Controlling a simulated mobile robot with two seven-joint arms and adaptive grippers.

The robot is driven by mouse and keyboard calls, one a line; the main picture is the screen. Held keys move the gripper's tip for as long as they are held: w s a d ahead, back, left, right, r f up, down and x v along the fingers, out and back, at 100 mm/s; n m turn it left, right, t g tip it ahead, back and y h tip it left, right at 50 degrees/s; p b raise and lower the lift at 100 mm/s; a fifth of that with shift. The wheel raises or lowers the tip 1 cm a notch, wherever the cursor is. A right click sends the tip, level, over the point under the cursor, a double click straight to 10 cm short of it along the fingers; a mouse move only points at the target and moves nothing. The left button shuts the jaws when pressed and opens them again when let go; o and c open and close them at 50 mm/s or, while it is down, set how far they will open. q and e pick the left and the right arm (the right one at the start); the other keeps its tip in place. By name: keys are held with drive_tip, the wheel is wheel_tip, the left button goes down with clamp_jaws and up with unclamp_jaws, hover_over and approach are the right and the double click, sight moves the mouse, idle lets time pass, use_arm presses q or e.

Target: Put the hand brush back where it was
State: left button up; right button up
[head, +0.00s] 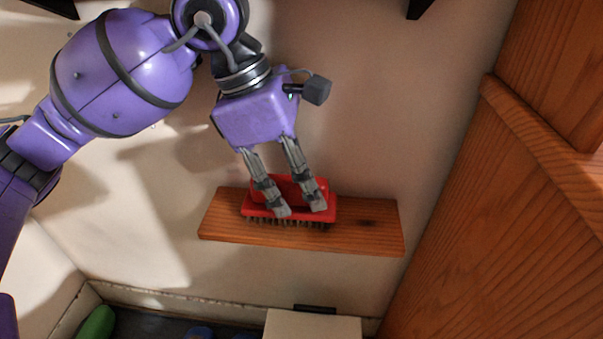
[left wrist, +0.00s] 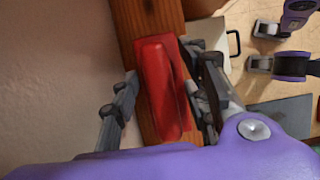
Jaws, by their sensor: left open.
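The red hand brush (head: 292,190) with dark bristles lies bristles down on a small wooden wall shelf (head: 370,220), left of the shelf's middle. My left gripper (head: 301,212) is at the brush, its two fingers open and reaching down over it from above. In the left wrist view the red brush (left wrist: 160,88) lies between the two spread fingers (left wrist: 160,105), with a gap on the left side; on the right the finger is close to it, and I cannot tell if it touches. The shelf's wood (left wrist: 148,20) shows beyond the brush. My right gripper is not clearly identifiable.
A wooden panel (head: 500,220) stands to the right of the shelf. Below are a pale box (head: 313,325) and a green object (head: 97,322). The shelf's right part is bare. The wall is close behind the shelf.

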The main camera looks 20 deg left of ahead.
use_arm(q)
drive_tip(key=shift+r, duration=0.1)
drive_tip(key=shift+a+r+p, duration=0.1)
drive_tip(key=shift+r+p, duration=0.2)
drive_tip(key=shift+r, duration=0.05)
drive_tip(key=shift+a+r+p, duration=0.3)
drive_tip(key=shift+r+p, duration=0.1)
drive_tip(key=shift+r, duration=0.05)
drive_tip(key=p, duration=0.2)
hover_over(246, 198)
drive_tip(key=a, duration=0.2)
drive_tip(key=shift+s+f, duration=0.2)
drive_tip(key=shift+s, duration=0.05)
drive_tip(key=shift+s+a, duration=0.15)
drive_tip(key=shift+a, duration=0.5)
drive_tip(key=shift+s+a+p, duration=0.1)
drive_tip(key=shift+a+p, duration=0.2)
drive_tip(key=shift+a, duration=0.15)
